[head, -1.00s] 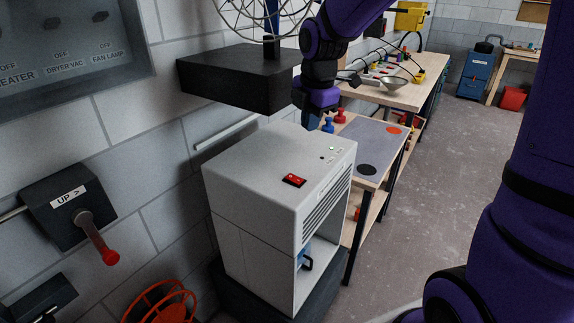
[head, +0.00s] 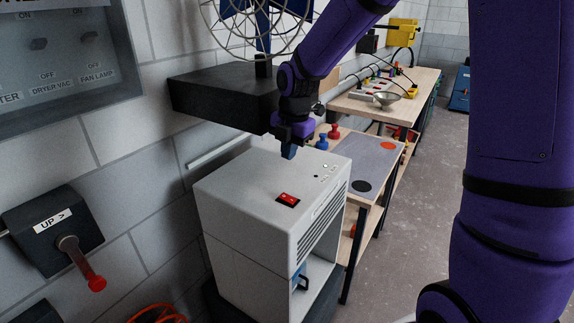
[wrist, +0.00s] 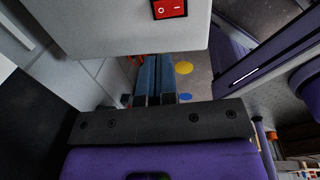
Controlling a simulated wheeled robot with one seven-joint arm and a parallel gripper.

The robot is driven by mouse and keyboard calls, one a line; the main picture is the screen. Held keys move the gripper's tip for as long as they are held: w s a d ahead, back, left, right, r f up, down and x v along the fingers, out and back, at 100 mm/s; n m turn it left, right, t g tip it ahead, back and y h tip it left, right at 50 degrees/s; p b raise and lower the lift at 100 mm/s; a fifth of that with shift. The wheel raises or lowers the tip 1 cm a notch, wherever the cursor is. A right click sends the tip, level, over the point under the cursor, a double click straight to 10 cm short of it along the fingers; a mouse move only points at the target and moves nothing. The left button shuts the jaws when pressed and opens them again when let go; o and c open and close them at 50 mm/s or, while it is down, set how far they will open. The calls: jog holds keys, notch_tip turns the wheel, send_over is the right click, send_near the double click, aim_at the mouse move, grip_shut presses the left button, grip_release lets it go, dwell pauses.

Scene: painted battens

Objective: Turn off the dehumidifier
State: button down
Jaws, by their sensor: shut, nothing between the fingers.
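The dehumidifier (head: 245,187) is a pale grey box with a vent and an open front bay. A red rocker switch (head: 287,199) is set in its top, and small indicator dots (head: 325,167) lie near the far front corner. In the wrist view, the switch (wrist: 168,8) shows at the top edge, marked with a circle and a line. My gripper (head: 289,153) has its blue fingers together and empty, pointing down near the far part of the dehumidifier's top, apart from the switch. The fingers (wrist: 153,82) also show shut in the wrist view. Their exact height above the top is unclear.
A black block (head: 215,95) carrying a wire-caged fan (head: 262,25) juts from the wall close beside my arm. A lever box (head: 50,225) and a switch panel (head: 60,60) are on the left wall. Workbenches (head: 405,95) stand beyond; floor to the right is clear.

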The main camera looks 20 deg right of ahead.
aim_at(288, 198)
jog(key=f, duration=0.4)
jog(key=w+f, duration=0.1)
jog(key=f, duration=0.3)
jog(key=a+f, duration=0.1)
jog(key=f, duration=0.3)
jog(key=shift+w+f, duration=0.15)
jog(key=shift+f, duration=0.15)
jog(key=shift+f, duration=0.2)
jog(key=shift+d, duration=0.1)
jog(key=shift+s+d+r, duration=0.3)
jog(key=shift+s+d, duration=0.05)
jog(key=shift+s, duration=0.25)
notch_tip(288, 198, up, 11)
jog(key=shift+s+d, duration=0.25)
jog(key=shift+s, duration=0.1)
